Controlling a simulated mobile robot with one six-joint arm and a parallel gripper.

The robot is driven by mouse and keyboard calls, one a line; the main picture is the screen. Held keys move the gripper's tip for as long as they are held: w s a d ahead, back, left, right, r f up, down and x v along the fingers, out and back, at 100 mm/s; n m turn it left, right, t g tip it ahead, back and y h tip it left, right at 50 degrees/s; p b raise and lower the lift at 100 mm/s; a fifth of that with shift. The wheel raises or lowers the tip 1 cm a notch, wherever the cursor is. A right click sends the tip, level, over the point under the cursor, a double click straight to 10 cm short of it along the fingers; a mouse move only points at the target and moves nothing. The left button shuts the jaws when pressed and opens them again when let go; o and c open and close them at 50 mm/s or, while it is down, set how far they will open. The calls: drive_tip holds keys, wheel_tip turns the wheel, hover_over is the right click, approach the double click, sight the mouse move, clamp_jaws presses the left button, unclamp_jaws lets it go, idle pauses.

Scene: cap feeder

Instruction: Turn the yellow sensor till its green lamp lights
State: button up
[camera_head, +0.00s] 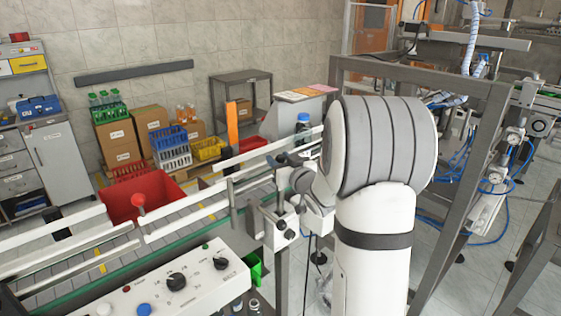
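I cannot make out the yellow sensor or a green lamp on it; my arm's large white and grey joint covers the middle of the view. What appears to be my gripper (280,162) shows small and dark beyond the arm, close to the conveyor's far rail. Its fingers are too small and overlapped to tell whether they are open or hold anything.
The conveyor (180,228) with white rails runs from lower left toward the centre. A control panel (205,282) with black knobs stands in front. A blue-capped bottle (303,130) stands beyond my wrist. A grey frame (495,120) stands at right. A red bin (120,205) sits behind the conveyor.

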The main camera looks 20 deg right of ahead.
drive_tip(key=shift+o, duration=0.4)
drive_tip(key=shift+s, duration=0.1)
drive_tip(key=shift+s+d+f, duration=0.1)
drive_tip(key=shift+s, duration=0.25)
drive_tip(key=s+b, duration=0.1)
drive_tip(key=s, duration=0.6)
drive_tip(key=shift+d, duration=0.4)
drive_tip(key=shift+w+a, duration=0.1)
